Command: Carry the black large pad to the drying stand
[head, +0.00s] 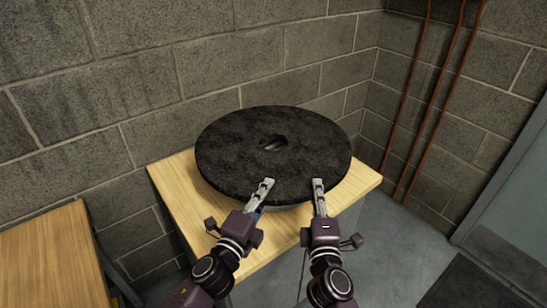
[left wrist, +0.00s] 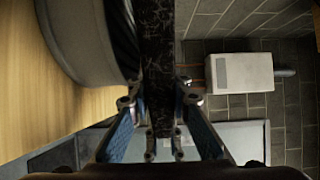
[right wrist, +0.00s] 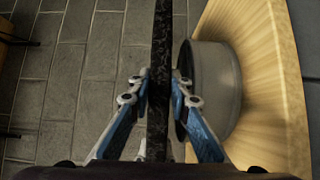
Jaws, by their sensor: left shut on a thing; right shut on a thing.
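The black large pad (head: 230,155) is a thick, flat, dark disc with a small centre hole, lying about level above the wooden table. My left gripper (head: 265,185) and right gripper (head: 318,184) are shut on its near edge, side by side. The left wrist view shows the pad edge (left wrist: 158,60) between the left fingers. The right wrist view shows it (right wrist: 160,50) between the right fingers. Under the pad is a grey round drum-like body (right wrist: 215,85), also in the left wrist view (left wrist: 80,40). I cannot tell whether the pad touches it or whether it is the drying stand.
The wooden table (head: 170,185) stands near a block-wall corner. Another wooden surface (head: 50,255) is at the left. Reddish pipes (head: 425,95) run down the right wall, near a grey door (head: 515,215) and a dark floor mat (head: 465,285). Open floor (head: 400,245) lies right of the table.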

